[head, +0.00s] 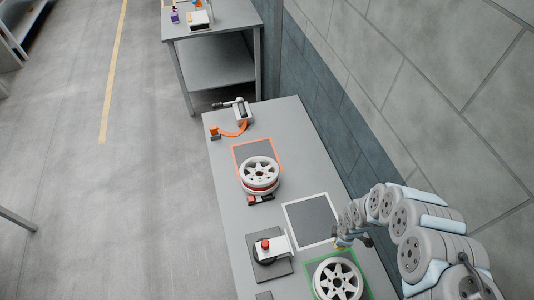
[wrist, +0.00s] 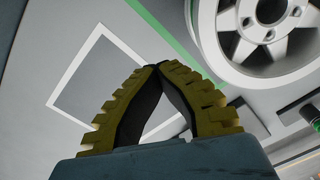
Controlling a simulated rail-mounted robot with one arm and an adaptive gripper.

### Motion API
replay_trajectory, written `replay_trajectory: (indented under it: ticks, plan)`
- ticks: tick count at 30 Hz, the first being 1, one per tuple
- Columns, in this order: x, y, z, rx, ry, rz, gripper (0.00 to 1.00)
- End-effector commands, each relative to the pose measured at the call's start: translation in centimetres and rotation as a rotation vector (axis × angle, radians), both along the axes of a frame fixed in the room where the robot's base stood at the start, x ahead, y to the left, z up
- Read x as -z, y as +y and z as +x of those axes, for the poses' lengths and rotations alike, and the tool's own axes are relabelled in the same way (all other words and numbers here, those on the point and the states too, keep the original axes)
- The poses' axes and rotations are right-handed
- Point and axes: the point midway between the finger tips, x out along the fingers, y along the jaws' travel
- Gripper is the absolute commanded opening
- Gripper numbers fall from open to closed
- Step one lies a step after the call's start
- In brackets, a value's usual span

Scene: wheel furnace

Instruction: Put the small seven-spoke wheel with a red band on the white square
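The wheel with a red band (head: 260,175) is light grey and lies flat on the orange-outlined square (head: 240,148), overlapping its near edge. The red shows around its lower side. The white square (head: 312,220) is a white outline on the table with nothing on it; part of it shows in the wrist view (wrist: 73,66). My gripper (head: 341,243) is by the white square's near right corner, away from the red-banded wheel. In the wrist view, its yellow-ribbed fingers (wrist: 158,66) meet at the tips with nothing between them.
Another grey wheel (head: 338,280) lies on the green-outlined square close to my gripper, and it fills the wrist view's upper right (wrist: 262,35). A device with a red button (head: 266,246) stands left of the white square. An orange-and-grey tool (head: 236,122) lies at the far end. A wall borders the right.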

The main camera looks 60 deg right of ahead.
Motion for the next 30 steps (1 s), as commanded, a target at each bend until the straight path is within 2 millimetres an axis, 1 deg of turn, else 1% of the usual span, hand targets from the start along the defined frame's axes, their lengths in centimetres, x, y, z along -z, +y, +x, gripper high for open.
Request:
replay_trajectory:
  ticks: [30]
  plan:
    - [0.0, 0.2, -2.2, 0.001, -0.001, 0.0, 0.0]
